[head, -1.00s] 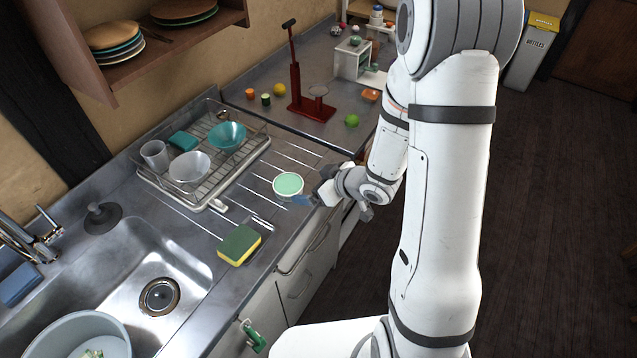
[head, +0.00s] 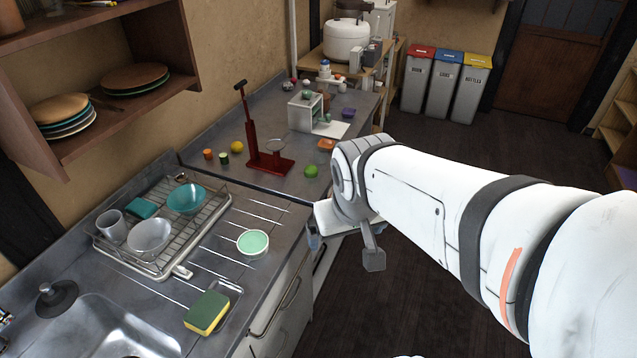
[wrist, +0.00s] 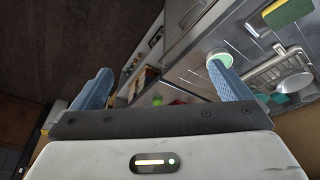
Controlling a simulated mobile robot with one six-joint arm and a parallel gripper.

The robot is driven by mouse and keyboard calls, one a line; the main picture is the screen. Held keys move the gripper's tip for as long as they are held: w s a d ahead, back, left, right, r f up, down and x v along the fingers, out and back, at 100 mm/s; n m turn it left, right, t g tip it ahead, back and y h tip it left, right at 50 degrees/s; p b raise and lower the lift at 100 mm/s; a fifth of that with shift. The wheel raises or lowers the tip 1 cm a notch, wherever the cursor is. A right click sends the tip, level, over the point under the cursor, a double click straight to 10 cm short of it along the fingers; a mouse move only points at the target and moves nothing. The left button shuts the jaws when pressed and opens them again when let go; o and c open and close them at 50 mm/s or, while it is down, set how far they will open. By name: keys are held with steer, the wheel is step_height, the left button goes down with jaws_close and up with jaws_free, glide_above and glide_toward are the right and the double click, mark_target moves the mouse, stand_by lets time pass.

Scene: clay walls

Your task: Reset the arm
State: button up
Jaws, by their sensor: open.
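My arm reaches in from the right of the head view, and my gripper hangs beside the counter's front edge, near the green-topped round dish (head: 252,243). In the wrist view my gripper (wrist: 162,88) is open, its two blue fingers wide apart with nothing between them. In the head view the wrist hides most of the fingers. The same dish (wrist: 220,58) shows behind one finger in the wrist view, apart from it as far as I can tell.
A sponge (head: 206,312) lies on the counter. A dish rack (head: 165,235) holds bowls and a cup. A red press (head: 262,150) stands farther back, beside a green fruit (head: 311,170). Three bins (head: 445,85) stand at the back. The floor (head: 420,290) right of the counter is clear.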

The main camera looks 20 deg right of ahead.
steer(key=shift+s+a+r+g+y, duration=0.15)
steer(key=shift+s+a+r+g, duration=0.1)
steer(key=shift+s, duration=0.4)
steer(key=shift+s+a+r+g+y, duration=0.15)
steer(key=shift+s+a, duration=0.05)
steer(key=shift+s, duration=0.4)
stand_by(0.4)
